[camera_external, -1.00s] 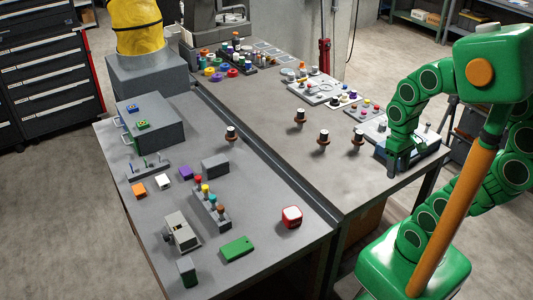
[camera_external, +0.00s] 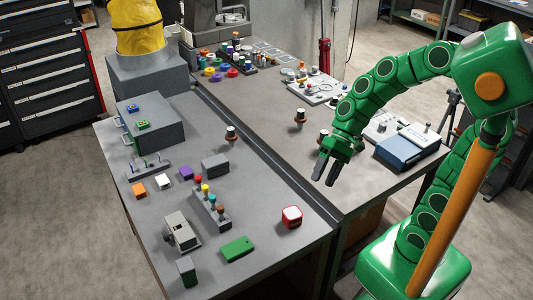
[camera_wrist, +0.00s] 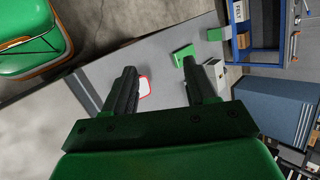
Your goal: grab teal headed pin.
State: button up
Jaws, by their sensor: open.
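The teal headed pin (camera_external: 212,198) stands upright in a grey block (camera_external: 201,208) on the near part of the table, in a row with a red headed pin (camera_external: 198,179), a yellow headed pin (camera_external: 205,187) and a brown headed pin (camera_external: 221,209). I cannot make out the teal pin in the wrist view. My gripper (camera_external: 324,181) is open and empty, above the table and well to the right of the pin block. In the wrist view its two fingers (camera_wrist: 160,70) are spread apart with nothing between them touching.
A dark channel (camera_external: 262,148) crosses the table.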

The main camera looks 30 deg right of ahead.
jog(key=w+a+r+m+y, duration=0.2)
jog(key=w+a+m+y, duration=0.4)
jog(key=a, duration=0.5)
jog(key=m+t, duration=0.5)
jog(key=m, duration=0.4)
send_over(214, 205)
jog(key=s+d, duration=0.4)
jog(key=d, duration=0.2)
notch_tip(214, 205, down, 8)
jog(key=f, duration=0.1)
jog(key=w+f+m+t+h, duration=0.1)
jog(key=w+f+m, duration=0.3)
jog(key=f, duration=0.5)
jog(key=shift+m, duration=0.5)
jog(key=shift+s+a+r+x, duration=0.1)
jog(key=shift+x, duration=1.25)
jog(key=shift+s+a+r+x, duration=0.1)
jog(key=shift+r+x, duration=0.05)
jog(key=shift+x, duration=1.15)
jog(key=shift+s+a+r+x, duration=0.1)
jog(key=shift+x, duration=1.25)
grip_shut()
